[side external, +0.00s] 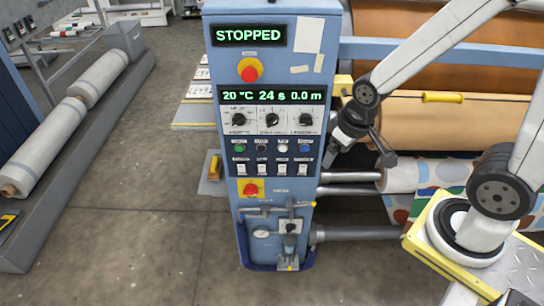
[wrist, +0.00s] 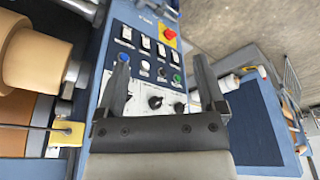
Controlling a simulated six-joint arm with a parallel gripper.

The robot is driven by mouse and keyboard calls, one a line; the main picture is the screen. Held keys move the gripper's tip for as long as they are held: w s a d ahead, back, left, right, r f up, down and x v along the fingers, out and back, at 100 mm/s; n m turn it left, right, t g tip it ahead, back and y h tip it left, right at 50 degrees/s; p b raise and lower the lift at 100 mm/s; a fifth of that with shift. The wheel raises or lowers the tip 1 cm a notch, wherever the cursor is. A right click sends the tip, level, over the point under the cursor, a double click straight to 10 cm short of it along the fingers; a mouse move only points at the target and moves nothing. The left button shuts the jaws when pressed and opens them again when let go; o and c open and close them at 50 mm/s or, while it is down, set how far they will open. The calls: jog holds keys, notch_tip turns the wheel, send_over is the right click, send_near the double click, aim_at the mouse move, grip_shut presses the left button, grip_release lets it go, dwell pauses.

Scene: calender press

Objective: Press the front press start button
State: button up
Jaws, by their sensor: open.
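The blue control column (side external: 226,215) stands upright with a row of round push buttons across its front. From left these are a green button (side external: 240,147), a black button (side external: 262,146), a white button (side external: 283,146) and a blue button (side external: 305,147). Their labels are too small to read. My gripper (side external: 360,160) is open and empty, just right of the panel at button height, apart from the green button. In the wrist view the panel appears upside down, with the green button (wrist: 177,79) between the open fingers of my gripper (wrist: 161,62), nearer the right one.
A display reads STOPPED (side external: 249,35) above a red mushroom button (side external: 249,70). Three rotary knobs (side external: 271,119) sit above the button row, white rocker switches (side external: 282,169) below it.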

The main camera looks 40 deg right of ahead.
grip_shut()
dwell(1.5)
